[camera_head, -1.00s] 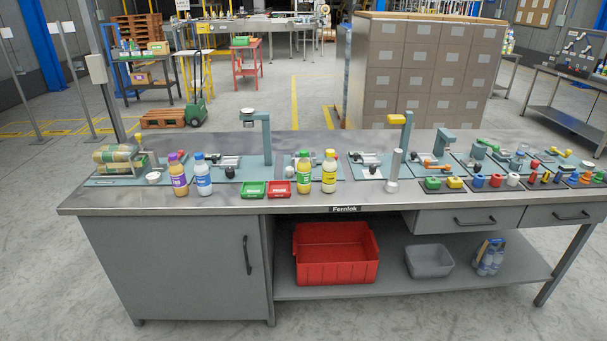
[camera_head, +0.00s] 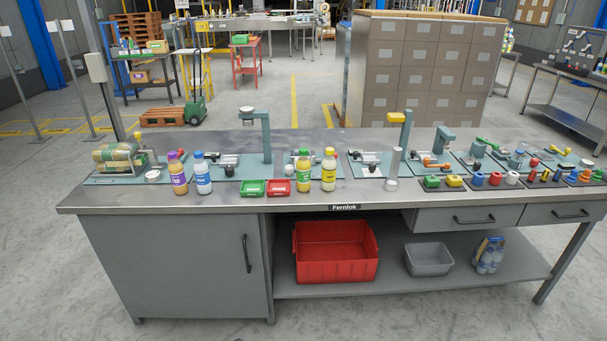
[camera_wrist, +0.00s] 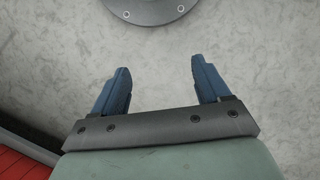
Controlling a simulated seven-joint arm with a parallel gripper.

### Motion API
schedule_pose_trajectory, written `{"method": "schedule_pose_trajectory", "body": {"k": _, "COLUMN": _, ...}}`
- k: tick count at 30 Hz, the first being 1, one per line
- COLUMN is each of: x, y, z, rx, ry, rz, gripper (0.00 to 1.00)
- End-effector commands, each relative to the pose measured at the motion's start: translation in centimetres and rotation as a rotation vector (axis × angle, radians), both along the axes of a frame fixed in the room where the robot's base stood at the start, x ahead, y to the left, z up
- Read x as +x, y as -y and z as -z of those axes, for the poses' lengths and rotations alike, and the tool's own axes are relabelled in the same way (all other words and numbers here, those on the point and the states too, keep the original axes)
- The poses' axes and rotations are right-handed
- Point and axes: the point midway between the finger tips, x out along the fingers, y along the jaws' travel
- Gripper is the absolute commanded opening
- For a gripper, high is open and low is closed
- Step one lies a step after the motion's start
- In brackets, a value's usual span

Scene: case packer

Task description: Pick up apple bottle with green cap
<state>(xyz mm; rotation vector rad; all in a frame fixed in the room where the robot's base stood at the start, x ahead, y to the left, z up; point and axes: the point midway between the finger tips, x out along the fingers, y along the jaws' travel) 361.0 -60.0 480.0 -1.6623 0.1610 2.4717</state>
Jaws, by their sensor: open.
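The apple bottle with the green cap (camera_head: 303,172) stands upright on the bench in the head view, with yellowish contents and a green label. A similar bottle with a yellow cap (camera_head: 329,171) stands close to its right. My gripper (camera_wrist: 159,82) shows only in the wrist view. Its two blue fingers are apart with nothing between them, above bare grey floor. No bottle shows in the wrist view.
Purple-capped (camera_head: 178,174) and blue-capped (camera_head: 201,174) bottles stand farther left. A red bin (camera_head: 336,252) sits on the lower shelf.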

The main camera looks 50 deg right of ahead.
Motion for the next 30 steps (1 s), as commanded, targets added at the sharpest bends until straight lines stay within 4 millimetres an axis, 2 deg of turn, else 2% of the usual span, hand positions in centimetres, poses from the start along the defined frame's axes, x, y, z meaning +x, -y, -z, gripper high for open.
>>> {"method": "schedule_pose_trajectory", "body": {"k": 1, "x": 1.7, "y": 0.9, "z": -0.7, "rx": -0.006, "ry": 0.029, "rz": 0.017, "gripper": 0.76}}
{"method": "schedule_pose_trajectory", "body": {"k": 3, "x": 3.6, "y": 2.0, "z": -1.7, "rx": -0.014, "ry": 0.064, "rz": 0.037, "gripper": 0.76}}
{"method": "schedule_pose_trajectory", "body": {"k": 11, "x": 10.4, "y": 6.7, "z": -5.8, "rx": -0.047, "ry": 0.189, "rz": 0.105, "gripper": 0.76}}
{"method": "schedule_pose_trajectory", "body": {"k": 17, "x": 15.3, "y": 10.8, "z": -9.7, "rx": -0.084, "ry": 0.282, "rz": 0.149, "gripper": 0.76}}
{"method": "schedule_pose_trajectory", "body": {"k": 23, "x": 19.7, "y": 15.4, "z": -14.3, "rx": -0.131, "ry": 0.373, "rz": 0.189, "gripper": 0.76}}
{"method": "schedule_pose_trajectory", "body": {"k": 30, "x": 24.1, "y": 21.2, "z": -20.6, "rx": -0.198, "ry": 0.471, "rz": 0.229, "gripper": 0.76}}
